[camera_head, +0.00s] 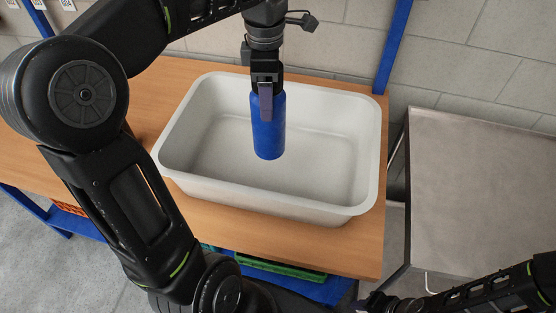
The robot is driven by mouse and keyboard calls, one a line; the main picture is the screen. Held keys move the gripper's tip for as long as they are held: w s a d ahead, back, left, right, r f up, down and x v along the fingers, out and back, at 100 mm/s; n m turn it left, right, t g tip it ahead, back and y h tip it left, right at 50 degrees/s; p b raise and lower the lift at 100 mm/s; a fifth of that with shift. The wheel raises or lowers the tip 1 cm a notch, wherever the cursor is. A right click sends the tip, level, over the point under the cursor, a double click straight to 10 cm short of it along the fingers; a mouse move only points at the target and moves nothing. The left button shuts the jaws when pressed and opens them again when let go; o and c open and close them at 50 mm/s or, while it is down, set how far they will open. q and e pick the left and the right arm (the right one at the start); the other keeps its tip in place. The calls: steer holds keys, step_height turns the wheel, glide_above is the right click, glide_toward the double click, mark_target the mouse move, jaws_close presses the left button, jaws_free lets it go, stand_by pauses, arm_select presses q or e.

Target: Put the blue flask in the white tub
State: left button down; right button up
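A blue flask (268,132) hangs upright from my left gripper (266,95), which is shut on its upper end. In the picture the flask lies over the inside of the white tub (172,171); I cannot tell whether its base touches the tub floor. The white tub is a deep rectangular basin on the wooden table, and it looks empty apart from the flask. My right arm shows at the bottom right, with its end near the bottom edge; I cannot make out its fingers.
The wooden table (340,252) has blue legs, with green and orange crates partly visible below. A grey metal table (485,180) stands at the right, bare, across a gap. A tiled wall closes off the back. My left arm covers the table's left part.

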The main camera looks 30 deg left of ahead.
mark_target(268, 127)
arm_select(q)
steer(key=shift+s+r, duration=0.1)
steer(key=shift+r, duration=0.05)
step_height(268, 127, down, 6)
steer(key=shift+f, duration=0.3)
step_height(268, 127, down, 3)
steer(key=shift+p, duration=0.35)
steer(key=shift+f, duration=0.25)
